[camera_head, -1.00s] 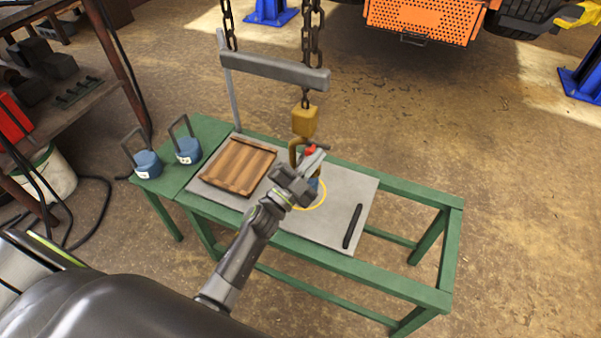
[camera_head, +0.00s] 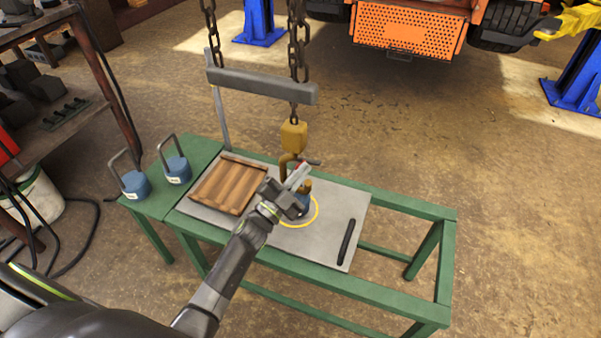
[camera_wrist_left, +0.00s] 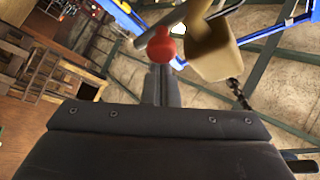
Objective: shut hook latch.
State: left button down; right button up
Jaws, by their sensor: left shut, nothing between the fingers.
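A yellow hook block (camera_head: 293,136) hangs on a chain over the table, with a curved hook (camera_head: 286,166) below it. The red knob (camera_head: 301,165) of the latch shows at the hook's right side, and also in the left wrist view (camera_wrist_left: 161,44), next to the yellow block (camera_wrist_left: 212,52). My left gripper (camera_head: 303,172) is shut and empty, its fingertips close to the red knob. In the left wrist view its closed fingers (camera_wrist_left: 161,84) point toward the knob; I cannot tell whether they touch. A blue weight (camera_head: 304,207) stands below, partly hidden by my gripper.
The green table (camera_head: 410,207) carries a grey plate (camera_head: 325,228) with a wooden board (camera_head: 229,184), a yellow ring (camera_head: 317,214) and a black bar (camera_head: 346,241). Two blue weights (camera_head: 135,184) (camera_head: 178,169) stand at left. A grey beam (camera_head: 262,85) hangs above on chains.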

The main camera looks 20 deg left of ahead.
jog(key=shift+r, duration=0.1)
pick_arm(q)
jog(key=shift+f+m+g+h+p, duration=0.3)
jog(key=shift+m+g+p, duration=0.1)
jog(key=shift+m, duration=0.4)
pick_arm(e)
jog(key=shift+s+d+f, duration=0.15)
jog(key=shift+s+f, duration=0.2)
jog(key=shift+s, duration=0.05)
pick_arm(q)
jog(key=shift+d, duration=0.1)
pick_arm(e)
jog(key=shift+d, duration=0.1)
